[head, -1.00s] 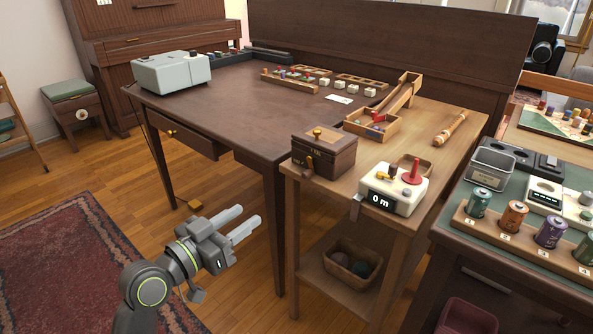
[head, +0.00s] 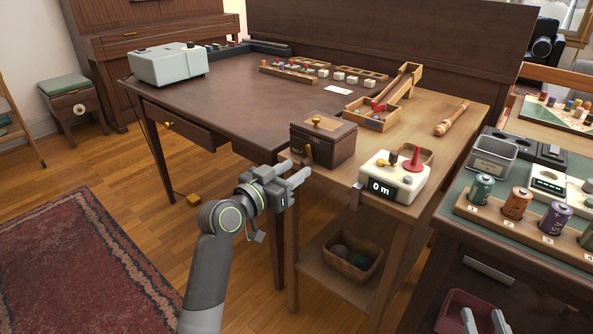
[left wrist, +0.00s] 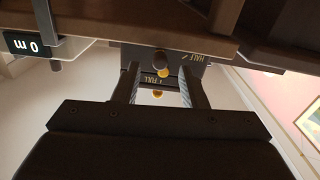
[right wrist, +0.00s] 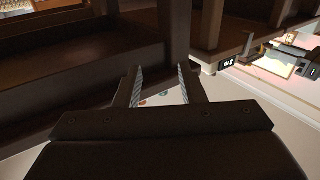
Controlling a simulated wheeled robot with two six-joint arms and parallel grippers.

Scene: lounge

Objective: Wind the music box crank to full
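The music box (head: 323,145) is a dark wooden box with a brass knob on its lid, at the front left corner of the light wooden side table (head: 425,150). Its crank (head: 308,153) is on the front face. In the left wrist view the crank's brass knob (left wrist: 162,73) shows between and beyond my fingers, close to the "FULL" label; a "HALF" label is to its right. My left gripper (head: 303,175) is open and empty, just in front of and below the crank, apart from it. My right gripper (head: 485,322) is open and empty, low at the bottom right.
A white device reading "0 m" (head: 395,178) with a red cone stands right of the music box. A dark desk (head: 230,110) adjoins on the left. A basket (head: 353,257) sits on the lower shelf. A green-topped table with batteries (head: 517,203) is at the right.

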